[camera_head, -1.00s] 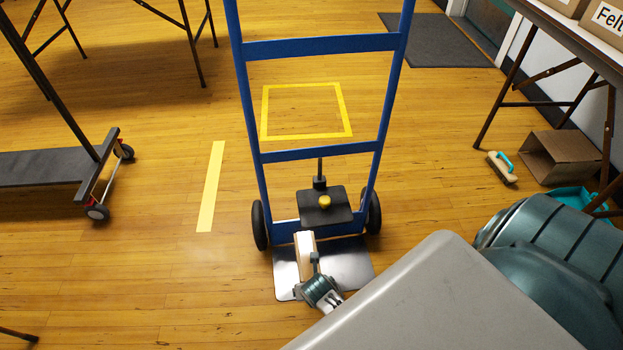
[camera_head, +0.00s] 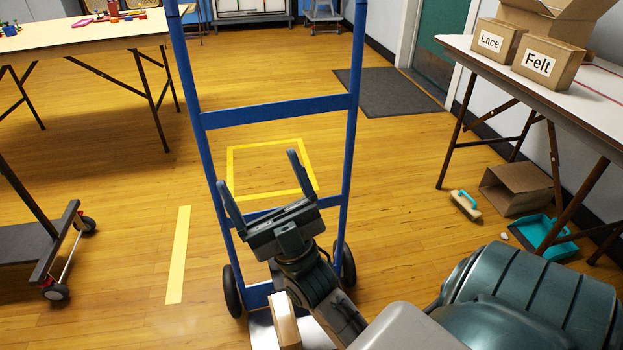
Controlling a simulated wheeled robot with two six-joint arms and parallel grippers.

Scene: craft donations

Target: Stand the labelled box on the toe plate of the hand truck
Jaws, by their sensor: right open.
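The blue hand truck (camera_head: 278,112) stands upright in the middle, behind my right arm. Its metal toe plate (camera_head: 262,336) shows only in part at the bottom edge, partly hidden by my arm. A cardboard box labelled "Felt" (camera_head: 561,78) and a smaller one labelled "Lace" (camera_head: 483,52) sit on the table at the right. My right gripper (camera_head: 257,168) is open and empty, fingers pointing up in front of the truck's frame, well left of both boxes. My left gripper is out of view.
The right table (camera_head: 600,105) also bears an open carton (camera_head: 560,18). Below are an open box (camera_head: 520,190), a brush (camera_head: 465,205) and a teal dustpan (camera_head: 541,235). A dark cart (camera_head: 30,250) stands at left. Floor around the yellow square (camera_head: 232,172) is clear.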

